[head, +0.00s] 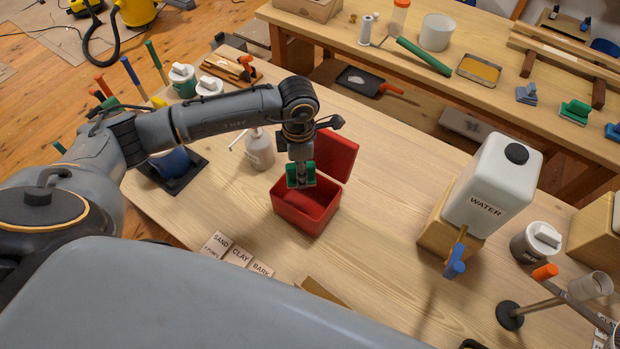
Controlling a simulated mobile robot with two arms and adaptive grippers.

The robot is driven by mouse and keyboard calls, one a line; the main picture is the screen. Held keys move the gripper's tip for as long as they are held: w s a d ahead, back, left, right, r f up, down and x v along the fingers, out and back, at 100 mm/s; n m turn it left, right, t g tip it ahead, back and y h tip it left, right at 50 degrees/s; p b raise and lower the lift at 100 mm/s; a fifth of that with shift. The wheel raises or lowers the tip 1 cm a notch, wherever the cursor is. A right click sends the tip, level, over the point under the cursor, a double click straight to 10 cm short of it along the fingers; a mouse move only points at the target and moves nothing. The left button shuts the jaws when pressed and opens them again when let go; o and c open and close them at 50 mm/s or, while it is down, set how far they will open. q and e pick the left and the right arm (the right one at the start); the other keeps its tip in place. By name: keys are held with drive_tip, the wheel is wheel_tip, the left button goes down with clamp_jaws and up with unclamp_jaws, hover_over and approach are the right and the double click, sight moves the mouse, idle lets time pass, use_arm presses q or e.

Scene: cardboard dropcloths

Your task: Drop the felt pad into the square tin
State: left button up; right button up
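The square tin is a red box (304,222) with its lid (337,155) standing open at the back. It sits on the near wooden bench. My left gripper (301,186) points down over the tin's opening, near its back left edge. A small green piece, apparently the felt pad (291,177), shows on both sides of the grey finger, held at the fingertips. The finger covers its middle. The visible inside of the tin is plain red, and the gripper hides part of it. My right gripper is not in view.
A white bottle (260,149) stands close left of the tin. Word cards (239,256) lie in front. A white water tank (491,185) on a wooden stand is to the right, with a lidded pot (535,242) beyond. Bare bench lies between tin and tank.

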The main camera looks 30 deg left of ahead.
use_arm(q)
drive_tip(key=shift+s, duration=0.1)
drive_tip(key=o, duration=1.4)
wheel_tip(320, 180, up, 12)
